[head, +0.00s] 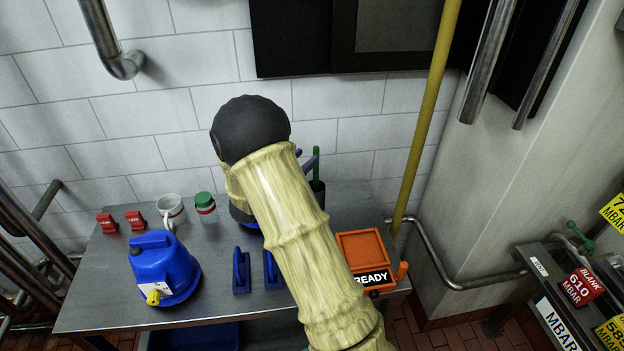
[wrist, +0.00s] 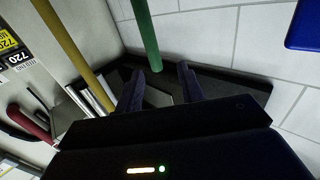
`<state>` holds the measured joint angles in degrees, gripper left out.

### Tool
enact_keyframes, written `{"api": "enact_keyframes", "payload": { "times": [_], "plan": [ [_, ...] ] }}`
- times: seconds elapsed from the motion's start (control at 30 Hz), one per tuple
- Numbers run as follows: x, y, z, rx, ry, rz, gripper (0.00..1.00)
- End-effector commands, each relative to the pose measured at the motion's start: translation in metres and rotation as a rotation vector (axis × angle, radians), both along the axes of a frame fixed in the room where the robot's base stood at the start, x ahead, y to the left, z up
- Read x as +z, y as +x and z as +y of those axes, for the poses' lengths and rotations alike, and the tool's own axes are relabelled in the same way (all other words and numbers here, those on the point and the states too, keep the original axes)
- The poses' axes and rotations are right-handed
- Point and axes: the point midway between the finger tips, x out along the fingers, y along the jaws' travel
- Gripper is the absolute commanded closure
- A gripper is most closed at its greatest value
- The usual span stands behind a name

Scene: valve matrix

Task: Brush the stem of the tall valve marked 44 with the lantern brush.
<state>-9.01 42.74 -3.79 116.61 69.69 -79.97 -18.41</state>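A thin green handle (head: 316,160) stands upright in a dark holder (head: 318,192) at the back right of the metal table; its lower end is hidden, so I cannot tell whether it is the lantern brush. In the wrist view a green rod (wrist: 145,35) comes down from the top towards my gripper (wrist: 161,67). In the head view my arm hides most of the gripper. No valve marked 44 is readable.
The table (head: 100,285) also holds a blue jug-like container (head: 165,268), a mug (head: 171,208), a green-lidded jar (head: 205,204), red blocks (head: 136,220) and an orange READY tray (head: 362,246). A yellow pole (head: 428,110) stands behind. Tagged fittings, including red 610 (head: 578,287), are at right.

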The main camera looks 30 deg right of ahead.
Motion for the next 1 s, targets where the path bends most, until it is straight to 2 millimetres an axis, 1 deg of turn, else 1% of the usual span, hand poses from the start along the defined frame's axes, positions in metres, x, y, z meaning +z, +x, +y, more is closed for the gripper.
{"api": "enact_keyframes", "payload": {
  "times": [0.27, 0.33, 0.6, 0.67, 1.0],
  "plan": [
    [0.0, 0.001, -0.002, -0.001, 0.0, 0.0, 0.62],
    [0.001, 0.003, -0.006, 0.001, 0.0, 0.001, 0.62],
    [0.0, 0.022, -0.035, 0.008, -0.001, 0.0, 0.62],
    [0.0, 0.024, -0.039, 0.009, -0.001, 0.0, 0.62],
    [-0.002, 0.024, -0.041, 0.008, -0.001, 0.0, 0.62]
  ]
}}
